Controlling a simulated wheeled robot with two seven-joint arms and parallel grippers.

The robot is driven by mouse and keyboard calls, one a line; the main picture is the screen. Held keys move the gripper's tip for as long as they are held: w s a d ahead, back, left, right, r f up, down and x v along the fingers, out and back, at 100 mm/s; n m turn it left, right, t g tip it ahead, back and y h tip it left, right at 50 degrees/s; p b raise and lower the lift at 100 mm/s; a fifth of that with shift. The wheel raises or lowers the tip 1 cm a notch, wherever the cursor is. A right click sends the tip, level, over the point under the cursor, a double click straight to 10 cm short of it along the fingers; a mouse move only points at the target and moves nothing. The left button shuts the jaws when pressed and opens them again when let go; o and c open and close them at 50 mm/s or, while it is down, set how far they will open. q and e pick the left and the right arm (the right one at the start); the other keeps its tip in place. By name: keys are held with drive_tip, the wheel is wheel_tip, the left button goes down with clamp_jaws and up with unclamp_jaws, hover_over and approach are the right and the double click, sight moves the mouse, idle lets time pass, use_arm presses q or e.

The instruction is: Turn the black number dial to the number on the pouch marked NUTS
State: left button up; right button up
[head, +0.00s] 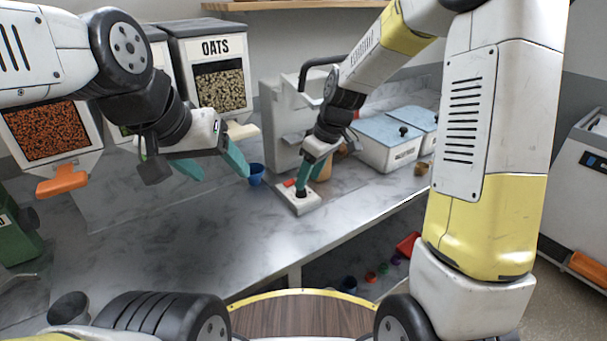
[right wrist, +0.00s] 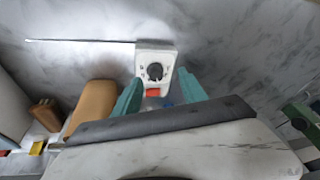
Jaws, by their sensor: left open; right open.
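The black number dial (right wrist: 155,72) sits on a small white plate (right wrist: 143,58) with dark marks around the dial, too small to read. In the head view the white plate (head: 305,207) lies on the counter, partly behind my right gripper (head: 305,190). In the right wrist view that gripper (right wrist: 159,83) is open, its teal fingers spread on either side of the dial's line; I cannot tell if they touch it. My left gripper (head: 215,167) is open and empty over the counter, left of the plate. I see no pouch that reads NUTS.
An OATS dispenser (head: 215,70) and another with orange contents (head: 48,130) stand behind at left. A white box with a blue lid (head: 388,150) is at right. The front counter is clear.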

drive_tip(key=f+n, duration=0.1)
drive_tip(key=w+a+f, duration=0.1)
drive_tip(key=f, duration=0.1)
drive_tip(key=w+f+n, duration=0.1)
drive_tip(key=shift+a+f+n+y, duration=0.3)
drive_tip(key=shift+f+y, duration=0.05)
drive_tip(key=shift+y, duration=0.05)
idle(0.4)
clamp_jaws()
